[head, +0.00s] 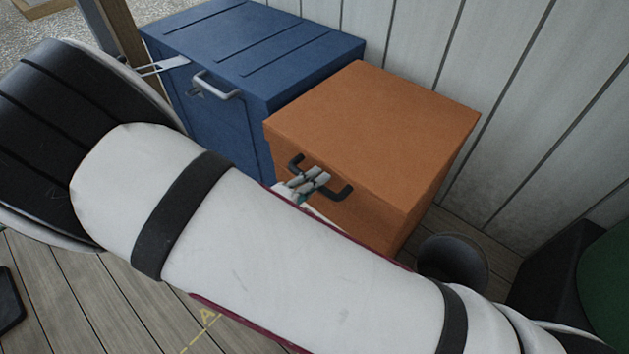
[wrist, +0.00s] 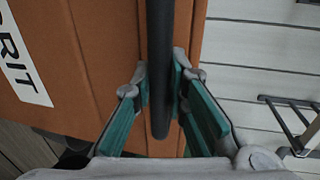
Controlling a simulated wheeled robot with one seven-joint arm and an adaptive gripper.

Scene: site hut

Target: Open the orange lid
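The orange lid (head: 375,115) lies flat and closed on top of the orange box (head: 385,222), in front of the plank wall. A black bar handle (head: 338,194) is on its front; it runs down the middle of the wrist view (wrist: 160,60). My gripper (head: 308,181) is at the middle of this handle. In the wrist view my gripper's fingers (wrist: 161,85), with green pads, are on either side of the bar and look closed against it. My arm hides part of the box's lower front in the head view.
A blue box (head: 225,130) with a grey handle stands close to the left of the orange one. The plank wall (head: 480,110) is close behind and to the right. A dark round object (head: 452,258) and a green object (head: 608,285) are at the right.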

